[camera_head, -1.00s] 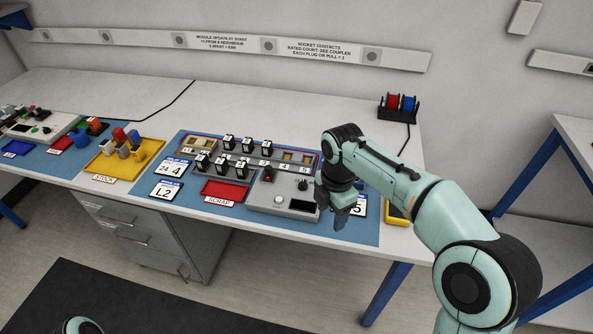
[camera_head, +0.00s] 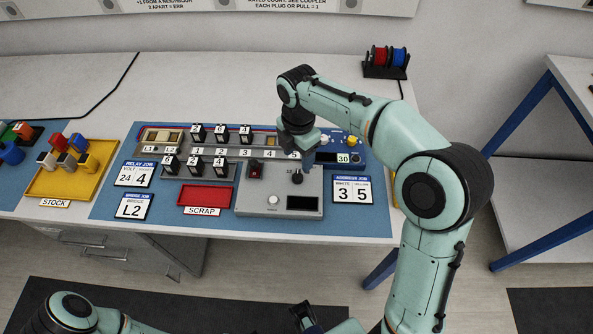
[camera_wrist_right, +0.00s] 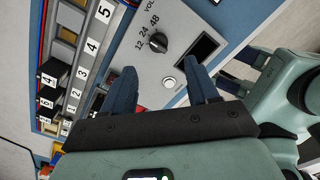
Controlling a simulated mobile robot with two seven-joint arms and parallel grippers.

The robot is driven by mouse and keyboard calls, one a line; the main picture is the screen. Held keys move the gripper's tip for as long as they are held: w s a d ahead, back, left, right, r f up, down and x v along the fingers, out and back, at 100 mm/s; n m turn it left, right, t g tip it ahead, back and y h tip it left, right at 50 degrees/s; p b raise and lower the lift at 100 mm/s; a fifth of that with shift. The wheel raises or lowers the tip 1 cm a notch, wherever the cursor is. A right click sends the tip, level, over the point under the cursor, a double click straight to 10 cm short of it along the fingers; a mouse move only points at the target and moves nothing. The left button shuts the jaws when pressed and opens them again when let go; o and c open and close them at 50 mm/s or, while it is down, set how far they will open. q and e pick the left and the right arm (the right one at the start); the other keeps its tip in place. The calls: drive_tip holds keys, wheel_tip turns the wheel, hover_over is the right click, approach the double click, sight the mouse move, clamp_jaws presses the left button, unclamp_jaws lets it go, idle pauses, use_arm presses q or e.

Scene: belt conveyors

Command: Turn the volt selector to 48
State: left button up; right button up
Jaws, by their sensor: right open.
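The volt selector is a black round knob (camera_wrist_right: 158,42) on a grey panel (camera_wrist_right: 185,20), with 12, 24 and 48 printed beside it in the right wrist view. Which number it points at is too small to tell. In the head view the knob (camera_head: 297,178) shows just below my right gripper (camera_head: 308,158). In the wrist view my right gripper (camera_wrist_right: 163,80) is open and empty, its two fingers apart, with the knob beyond the tips and not touched. Part of my left gripper (camera_head: 305,316) seems to show at the bottom edge; its jaws are unclear.
The panel also has a red switch (camera_head: 255,171), a white button (camera_head: 273,199) and a dark display (camera_head: 303,203). Rows of black relays (camera_head: 220,133) stand to the left. A red scrap tray (camera_head: 205,195) and a job card (camera_head: 352,190) flank the panel.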

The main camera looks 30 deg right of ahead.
sight(297, 174)
wheel_tip(297, 174, down, 9)
drive_tip(key=shift+w+r+b, duration=0.15)
drive_tip(key=shift+b, duration=0.4)
drive_tip(key=c, duration=1)
drive_tip(key=shift+c, duration=0.2)
drive_tip(key=shift+r+m, duration=0.1)
drive_tip(key=shift+m, duration=0.2)
drive_tip(key=m+p, duration=0.1)
drive_tip(key=m, duration=0.2)
drive_tip(key=shift+m, duration=0.3)
drive_tip(key=shift+m+p, duration=0.65)
drive_tip(key=shift+m, duration=1.65)
